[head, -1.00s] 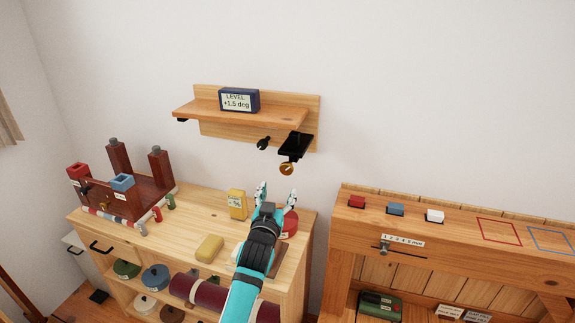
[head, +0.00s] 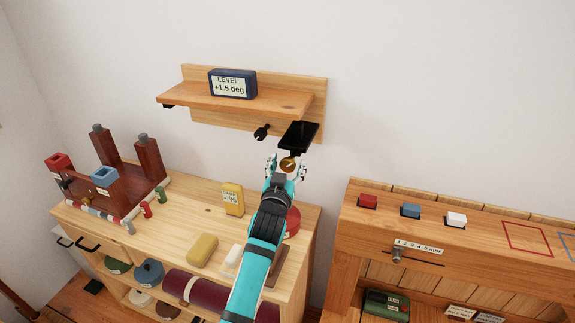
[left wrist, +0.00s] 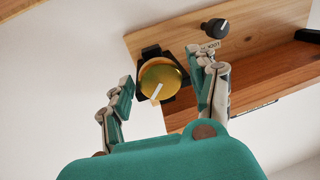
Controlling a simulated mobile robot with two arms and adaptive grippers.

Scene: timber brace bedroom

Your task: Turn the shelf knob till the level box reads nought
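The level box (head: 233,84) stands on the wall shelf (head: 205,99) and reads +1.5 deg. A gold knob (head: 287,164) with a pale pointer mark hangs under a black bracket (head: 299,136) at the shelf's right end. In the left wrist view the gold knob (left wrist: 161,79) lies between the fingers, with a gap visible on the left side. My left gripper (head: 286,168) is open around the knob; contact on the right finger cannot be told. A smaller black knob (head: 262,132) sits left of the bracket and also shows in the left wrist view (left wrist: 215,28). My right gripper is not in view.
A low cabinet (head: 180,205) below holds a yellow box (head: 233,199), a yellow block (head: 202,249) and a dark red stand (head: 125,185). A workbench (head: 480,220) with coloured blocks stands at the right. The wall around the shelf is clear.

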